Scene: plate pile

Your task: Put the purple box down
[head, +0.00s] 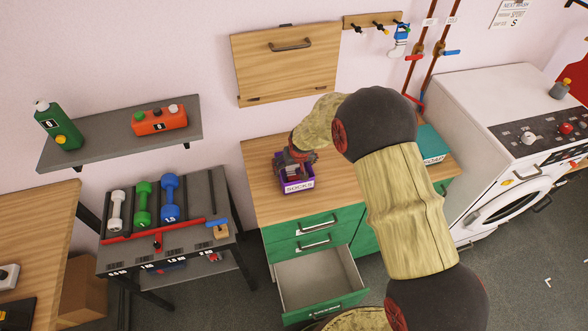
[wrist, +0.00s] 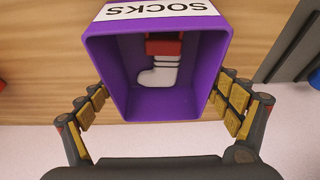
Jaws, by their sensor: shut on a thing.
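The purple box (head: 296,186) is an open-topped bin with a white label reading SOCKS. It is at the left part of the wooden cabinet top (head: 262,161) in the head view; whether it touches the wood I cannot tell. In the wrist view the purple box (wrist: 107,76) fills the upper middle, and a white and red sock (wrist: 160,74) shows inside it. My gripper (wrist: 160,100) is shut on the box, with a finger at each side wall. In the head view my gripper (head: 290,160) covers part of the box.
An open, empty-looking drawer (head: 318,278) juts out below two green drawer fronts (head: 313,240). A teal box (head: 432,146) stands at the right of the cabinet top. A washing machine (head: 470,100) is further right. A dumbbell rack (head: 207,195) stands to the left.

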